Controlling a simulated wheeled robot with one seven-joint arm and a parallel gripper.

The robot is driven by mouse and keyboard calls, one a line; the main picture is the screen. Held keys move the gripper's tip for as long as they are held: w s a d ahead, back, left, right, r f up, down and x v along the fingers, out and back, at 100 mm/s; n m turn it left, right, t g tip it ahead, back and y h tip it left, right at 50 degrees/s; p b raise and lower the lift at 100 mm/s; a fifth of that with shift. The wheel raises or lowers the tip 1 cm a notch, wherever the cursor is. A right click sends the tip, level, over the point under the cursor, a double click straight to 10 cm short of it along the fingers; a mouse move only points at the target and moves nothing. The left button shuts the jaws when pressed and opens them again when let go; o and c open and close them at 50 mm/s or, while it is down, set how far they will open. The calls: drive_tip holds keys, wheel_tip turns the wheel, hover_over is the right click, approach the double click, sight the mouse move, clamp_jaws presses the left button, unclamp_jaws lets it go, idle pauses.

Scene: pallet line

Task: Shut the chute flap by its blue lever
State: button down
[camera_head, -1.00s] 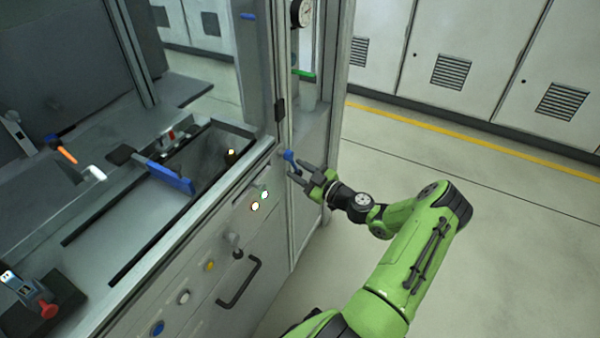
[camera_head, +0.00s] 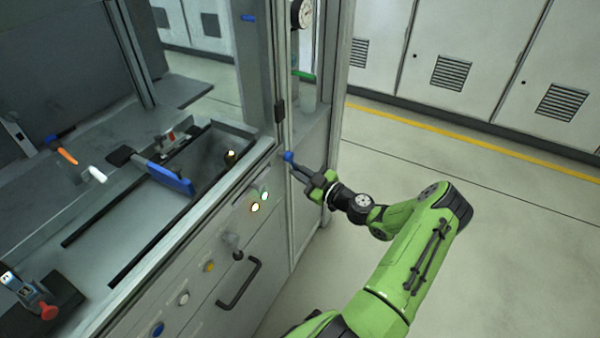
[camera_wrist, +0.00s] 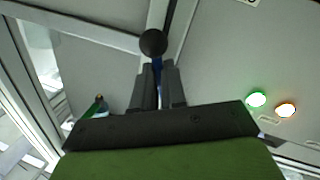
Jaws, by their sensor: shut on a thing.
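The blue lever (camera_head: 288,156) sticks out from the front right of the grey machine, beside the window post. My gripper (camera_head: 302,168) is shut on it, with both fingers closed around its shaft. In the wrist view a strip of the blue lever (camera_wrist: 158,68) shows between my fingers (camera_wrist: 158,84), and a round black end sits just beyond the fingertips. I cannot tell for certain which panel is the chute flap or how far open it stands.
A green and an orange light (camera_head: 255,208), buttons and a black handle (camera_head: 238,282) are on the machine front. A blue plate (camera_head: 170,178) stands at the open bin inside. Floor to the right is clear up to grey cabinets (camera_head: 450,60).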

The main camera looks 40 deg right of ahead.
drive_tip(key=shift+a, duration=0.1)
idle(0.9)
drive_tip(key=a+m, duration=0.2)
drive_tip(key=s+a+m+g+p, duration=0.1)
drive_tip(key=m, duration=0.1)
drive_tip(key=shift+f, duration=0.3)
drive_tip(key=a+m, duration=0.1)
drive_tip(key=s+a+m+p, duration=0.1)
drive_tip(key=m, duration=0.1)
drive_tip(key=shift+a+r+g+y, duration=0.1)
drive_tip(key=shift+r+g+y, duration=0.05)
drive_tip(key=shift+g+y, duration=0.15)
drive_tip(key=shift+s+a+r+m+g+y+p, duration=0.15)
drive_tip(key=shift+a+m+p, duration=0.1)
drive_tip(key=shift+a+m, duration=0.25)
drive_tip(key=shift+s+a+r+m+g+y+p, duration=0.2)
drive_tip(key=shift+a+m, duration=0.15)
drive_tip(key=shift+m, duration=0.25)
drive_tip(key=shift+w, duration=0.1)
drive_tip(key=c, duration=1.2)
unclamp_jaws()
